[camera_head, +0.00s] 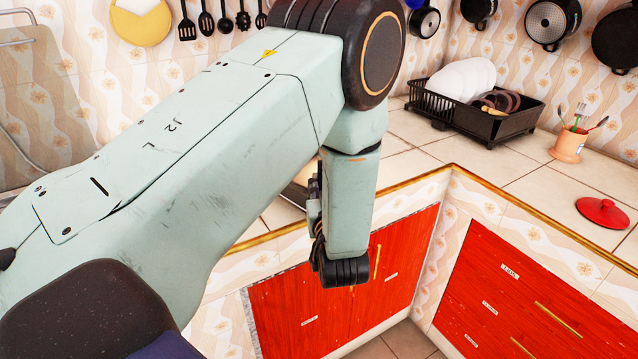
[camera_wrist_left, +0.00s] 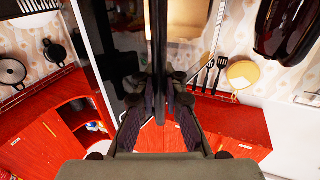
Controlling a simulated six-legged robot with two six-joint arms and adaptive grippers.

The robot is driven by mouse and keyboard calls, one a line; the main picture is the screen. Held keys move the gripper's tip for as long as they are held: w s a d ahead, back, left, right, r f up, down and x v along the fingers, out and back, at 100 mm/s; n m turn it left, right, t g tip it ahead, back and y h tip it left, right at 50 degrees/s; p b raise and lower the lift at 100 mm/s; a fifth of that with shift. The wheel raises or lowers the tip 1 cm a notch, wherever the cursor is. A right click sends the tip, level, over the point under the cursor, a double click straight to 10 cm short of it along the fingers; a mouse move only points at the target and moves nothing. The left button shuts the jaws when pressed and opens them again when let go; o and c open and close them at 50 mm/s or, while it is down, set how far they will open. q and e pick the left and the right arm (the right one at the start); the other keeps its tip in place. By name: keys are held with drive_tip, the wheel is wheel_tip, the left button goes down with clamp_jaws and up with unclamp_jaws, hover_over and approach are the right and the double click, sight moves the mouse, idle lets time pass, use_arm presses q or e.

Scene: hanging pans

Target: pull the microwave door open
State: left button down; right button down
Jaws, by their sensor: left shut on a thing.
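The microwave door (camera_wrist_left: 127,50) shows in the left wrist view as a dark, glossy panel with a pale frame at its left. Its handle (camera_wrist_left: 158,35) is a dark upright bar in the middle of that view. My left gripper (camera_wrist_left: 163,90) is shut on the handle, with a finger on each side of it. In the head view my left arm crosses the middle and hides most of that gripper; the microwave cannot be made out there. My right gripper is in neither view.
Red cabinets (camera_head: 300,310) stand below the tiled counter. A black dish rack (camera_head: 470,115) with white plates (camera_head: 462,78), an orange utensil cup (camera_head: 568,145) and a red lid (camera_head: 603,212) stand on the counter. Pans (camera_head: 547,24) hang on the wall. An open red cabinet (camera_wrist_left: 85,120) shows in the wrist view.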

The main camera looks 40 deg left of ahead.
use_arm(q)
drive_tip(key=shift+s+f, duration=0.1)
drive_tip(key=shift+s, duration=0.1)
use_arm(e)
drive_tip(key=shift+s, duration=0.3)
